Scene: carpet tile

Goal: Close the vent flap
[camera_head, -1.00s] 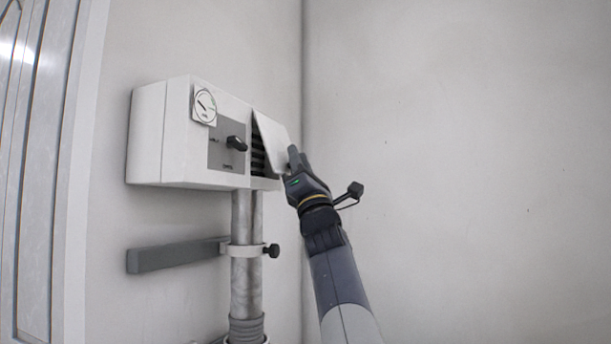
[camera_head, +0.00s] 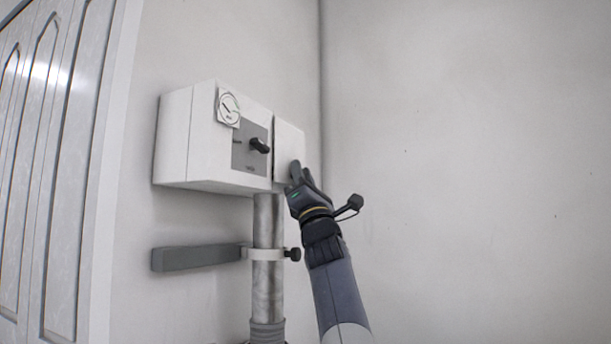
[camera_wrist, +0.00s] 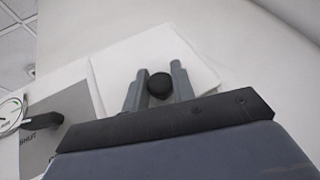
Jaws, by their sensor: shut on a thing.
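The vent flap (camera_head: 288,146) is a white panel at the right of the front of the white wall box (camera_head: 188,138). It lies about flush with the box front, and the dark slats behind it are hidden. In the wrist view the flap (camera_wrist: 110,68) has a round black knob (camera_wrist: 159,86) between my two grey fingers. My gripper (camera_head: 297,172) is shut on this knob at the flap's lower right. Whether a thin gap is left at the flap's edge I cannot tell.
A black lever (camera_head: 260,146) on a grey plate and a round gauge (camera_head: 228,107) are left of the flap. A metal pipe (camera_head: 268,220) with a clamp and grey bar (camera_head: 200,257) is below. The right wall (camera_head: 470,150) is bare.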

